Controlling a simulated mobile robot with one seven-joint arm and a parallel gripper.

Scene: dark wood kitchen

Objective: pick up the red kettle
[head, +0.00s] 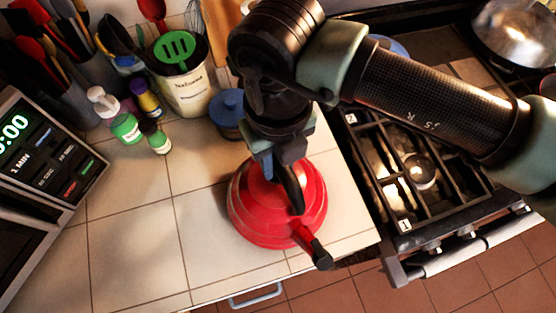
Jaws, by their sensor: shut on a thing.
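The red kettle (249,212) is on or just above the tiled counter, near its front right corner; I cannot tell whether it touches the tiles. Its dark spout tip (320,256) points toward the lower right, at the counter's edge. My gripper (289,185) comes down from above and is shut on the kettle's dark handle at the top. The arm hides the far part of the kettle and much of the handle.
A stove (400,175) with black grates stands right of the counter. A microwave (45,150) is at the left. Small bottles (125,128), a utensil crock (183,85) and a blue-lidded pot (228,108) stand behind. The counter left of the kettle is clear.

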